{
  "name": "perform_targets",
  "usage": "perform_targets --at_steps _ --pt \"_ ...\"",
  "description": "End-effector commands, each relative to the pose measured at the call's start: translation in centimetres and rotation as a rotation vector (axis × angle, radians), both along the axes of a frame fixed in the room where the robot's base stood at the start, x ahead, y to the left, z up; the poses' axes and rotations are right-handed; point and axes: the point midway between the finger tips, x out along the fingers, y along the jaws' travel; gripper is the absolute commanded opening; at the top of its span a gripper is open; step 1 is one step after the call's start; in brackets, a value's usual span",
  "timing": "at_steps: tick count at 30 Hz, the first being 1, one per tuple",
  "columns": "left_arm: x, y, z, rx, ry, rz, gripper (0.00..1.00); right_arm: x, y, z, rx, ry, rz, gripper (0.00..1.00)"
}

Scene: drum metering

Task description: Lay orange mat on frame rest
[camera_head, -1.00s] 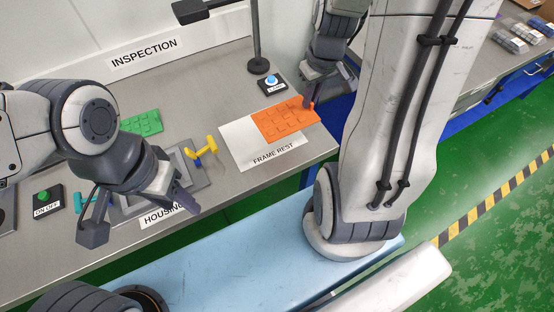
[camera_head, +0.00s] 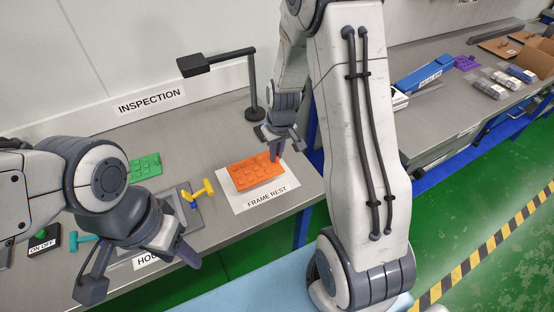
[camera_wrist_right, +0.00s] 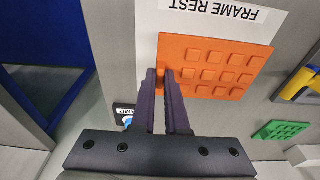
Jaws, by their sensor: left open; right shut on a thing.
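The orange mat (camera_head: 256,172) is a flat studded rectangle over the white frame rest sheet (camera_head: 285,190), inside most of its outline. It also shows in the right wrist view (camera_wrist_right: 225,62). I cannot tell whether it touches the sheet or hangs just above it. My right gripper (camera_head: 275,156) is shut on the mat's edge, the one away from the FRAME REST label. Its fingers also show in the right wrist view (camera_wrist_right: 165,95). My left gripper (camera_head: 140,272) is open and empty above the bench's front edge, near the housing plate.
A yellow T-handle (camera_head: 202,190) stands left of the frame rest on the grey housing plate (camera_head: 190,217). A green studded mat (camera_head: 146,166) lies farther left. A black lamp post (camera_head: 252,85) stands behind. A teal handle (camera_head: 82,238) and ON OFF button (camera_head: 42,238) are at left.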

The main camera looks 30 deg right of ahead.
Motion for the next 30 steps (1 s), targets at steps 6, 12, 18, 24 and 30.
perform_targets --at_steps 6,12,18,24,30 --pt "0.0 0.0 0.4 0.000 0.000 0.000 0.50 -0.2 -0.1 -3.1 0.001 0.005 -0.003 0.00" --pt "0.0 0.0 0.3 0.000 0.000 0.000 0.50 -0.1 -0.2 -3.6 -0.001 0.001 -0.003 0.00" --pt "0.0 0.0 0.0 0.000 0.000 0.000 0.50 -0.2 -0.3 -3.9 0.000 0.002 -0.004 0.00" --pt "0.0 0.0 0.0 0.000 0.000 0.000 0.50 -0.2 -0.3 -3.9 0.000 0.002 -0.004 0.42" --pt "0.0 0.0 0.0 0.000 0.000 0.000 0.50 -0.2 -0.3 -3.8 -0.001 0.002 -0.003 0.42"
